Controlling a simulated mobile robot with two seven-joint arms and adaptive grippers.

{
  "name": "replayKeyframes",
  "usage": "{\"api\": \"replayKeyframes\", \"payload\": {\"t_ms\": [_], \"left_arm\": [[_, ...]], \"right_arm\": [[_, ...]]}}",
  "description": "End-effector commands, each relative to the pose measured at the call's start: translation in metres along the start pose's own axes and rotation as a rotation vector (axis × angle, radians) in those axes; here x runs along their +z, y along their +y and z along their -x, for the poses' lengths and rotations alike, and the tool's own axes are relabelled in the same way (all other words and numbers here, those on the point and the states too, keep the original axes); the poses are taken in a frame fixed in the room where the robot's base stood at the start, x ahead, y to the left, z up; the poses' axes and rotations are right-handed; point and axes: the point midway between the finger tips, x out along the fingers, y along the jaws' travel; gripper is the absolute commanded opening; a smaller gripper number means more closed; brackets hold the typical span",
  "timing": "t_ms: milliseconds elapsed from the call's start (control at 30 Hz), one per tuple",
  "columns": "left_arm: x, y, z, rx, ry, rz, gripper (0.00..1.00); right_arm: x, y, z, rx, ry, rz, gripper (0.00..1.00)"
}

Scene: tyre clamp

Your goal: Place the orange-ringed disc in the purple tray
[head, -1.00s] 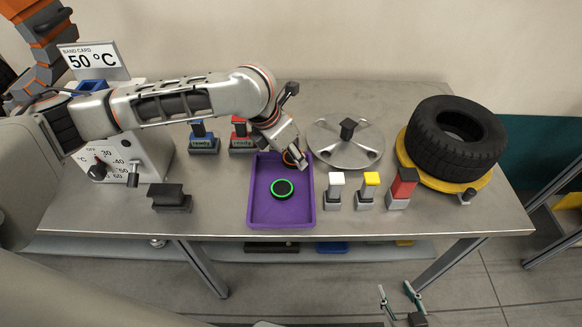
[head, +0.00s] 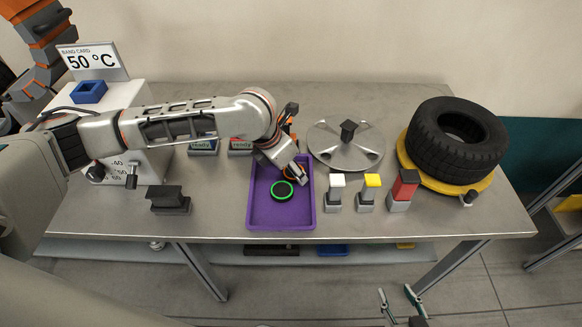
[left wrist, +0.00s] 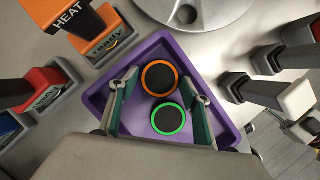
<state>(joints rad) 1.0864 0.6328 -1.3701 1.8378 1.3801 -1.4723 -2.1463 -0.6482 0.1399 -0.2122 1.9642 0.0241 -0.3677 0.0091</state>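The orange-ringed disc (left wrist: 159,78) has a dark face and shows inside the purple tray (left wrist: 103,98), close beside the green-ringed disc (left wrist: 168,119). In the head view, my left gripper (head: 296,176) is low over the back right of the purple tray (head: 257,213) and hides most of the orange-ringed disc. The green-ringed disc (head: 283,191) lies in the tray, just in front of that gripper. In the left wrist view, the left fingers (left wrist: 160,90) stand apart on both sides of the orange-ringed disc, with gaps. My right gripper (head: 399,296) is open and empty, below the table's front edge.
A tyre (head: 455,140) sits on a yellow base at the right. A black block (head: 170,197) stands left; the table between is clear.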

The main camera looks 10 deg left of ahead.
Motion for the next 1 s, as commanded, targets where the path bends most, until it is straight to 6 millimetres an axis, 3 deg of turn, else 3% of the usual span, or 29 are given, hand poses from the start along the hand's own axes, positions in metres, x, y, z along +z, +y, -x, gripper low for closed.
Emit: {"api": "replayKeyframes", "payload": {"t_ms": [267,367,800,1000], "left_arm": [[0.001,0.000,0.002,0.000,-0.001,-0.001,0.47],[0.002,0.000,0.011,0.000,-0.002,-0.001,0.47],[0.003,0.001,0.096,0.002,-0.003,-0.002,0.47],[0.002,0.001,0.118,0.001,-0.001,-0.001,0.47]], "right_arm": [[0.003,-0.001,-0.001,-0.001,-0.004,0.000,0.40],[0.002,0.000,0.000,-0.001,-0.005,0.000,0.40],[-0.016,0.002,0.009,0.001,0.005,0.001,0.40],[-0.021,0.003,0.010,0.002,0.009,0.001,0.40]]}}
